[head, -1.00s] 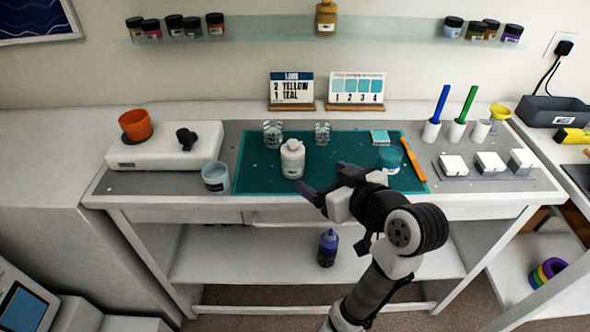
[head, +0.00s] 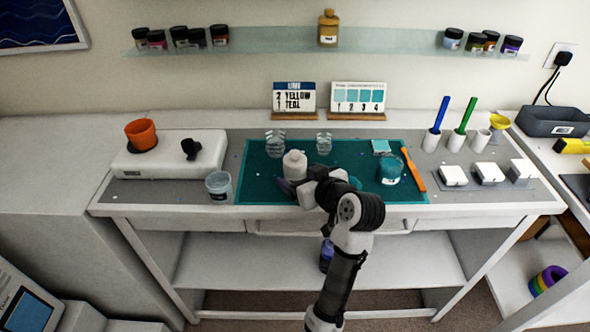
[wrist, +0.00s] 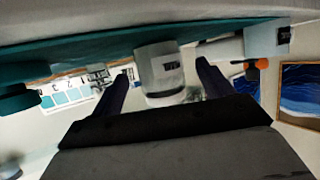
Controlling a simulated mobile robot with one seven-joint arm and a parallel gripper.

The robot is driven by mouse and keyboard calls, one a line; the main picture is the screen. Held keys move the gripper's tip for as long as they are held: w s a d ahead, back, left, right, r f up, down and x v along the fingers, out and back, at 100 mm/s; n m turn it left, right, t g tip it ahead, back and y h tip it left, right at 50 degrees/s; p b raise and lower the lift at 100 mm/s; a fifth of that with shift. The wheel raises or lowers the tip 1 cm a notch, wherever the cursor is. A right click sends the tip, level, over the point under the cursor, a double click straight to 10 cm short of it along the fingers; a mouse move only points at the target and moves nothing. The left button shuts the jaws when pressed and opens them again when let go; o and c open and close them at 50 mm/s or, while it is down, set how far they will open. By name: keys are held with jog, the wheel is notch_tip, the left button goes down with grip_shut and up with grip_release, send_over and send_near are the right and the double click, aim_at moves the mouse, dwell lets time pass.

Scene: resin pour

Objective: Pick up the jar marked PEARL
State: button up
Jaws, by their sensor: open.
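A white, rounded jar (head: 294,164) with a pale cap stands upright on the teal mat (head: 262,157). In the wrist view, which is upside down, the white jar (wrist: 160,72) shows a small dark label that I cannot read, so I cannot confirm PEARL. My gripper (head: 291,188) is low at the near side of this jar. In the wrist view my gripper's (wrist: 162,76) fingers are apart, with the jar framed between their tips. I cannot tell whether the fingers touch it. Its lower front is partly hidden by my gripper in the head view.
Two clear cups (head: 275,143) stand behind the white jar. A cup (head: 219,186) is to its left, a teal-filled cup (head: 390,170) to its right, beside an orange tool (head: 413,169). Several small jars (head: 180,37) and a tan bottle (head: 328,28) stand on the wall shelf.

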jog(key=shift+w+a+f, duration=0.25)
jog(key=shift+w+a, duration=0.05)
jog(key=shift+w, duration=0.15)
jog(key=c, duration=1.2)
jog(key=shift+c, duration=0.4)
jog(key=shift+r, duration=0.15)
